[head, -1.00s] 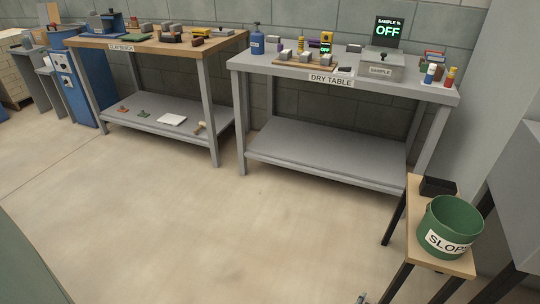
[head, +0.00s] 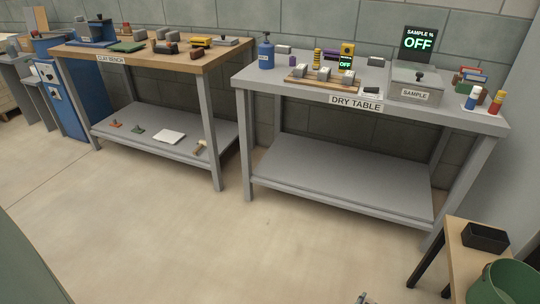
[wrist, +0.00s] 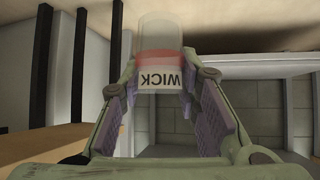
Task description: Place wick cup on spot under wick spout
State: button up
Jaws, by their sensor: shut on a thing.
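The wick cup (wrist: 160,38) is clear with a reddish band and a white label reading WICK, which appears upside down in the wrist view. My gripper (wrist: 160,78) is shut on it, with the purple-padded fingers at either side of the cup. In the head view only a small tip of my gripper (head: 363,298) shows at the bottom edge, and the cup is not visible there. I cannot pick out a wick spout or the spot under it in either view.
The grey dry table (head: 285,88) holds a blue bottle (head: 266,53), grey blocks on a board and a SAMPLE box (head: 415,85). The clay bench (head: 140,62) stands left. A green bucket (head: 503,283) and black tray (head: 484,237) are lower right. Floor between is clear.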

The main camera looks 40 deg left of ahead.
aim_at(258, 73)
jog(key=i+j, duration=0.3)
jog(key=j, duration=0.15)
jog(key=i+j, duration=0.25)
jog(key=j, duration=0.25)
jog(key=i+j, duration=0.3)
jog(key=j, duration=0.15)
jog(key=i+j, duration=0.25)
jog(key=j, duration=0.2)
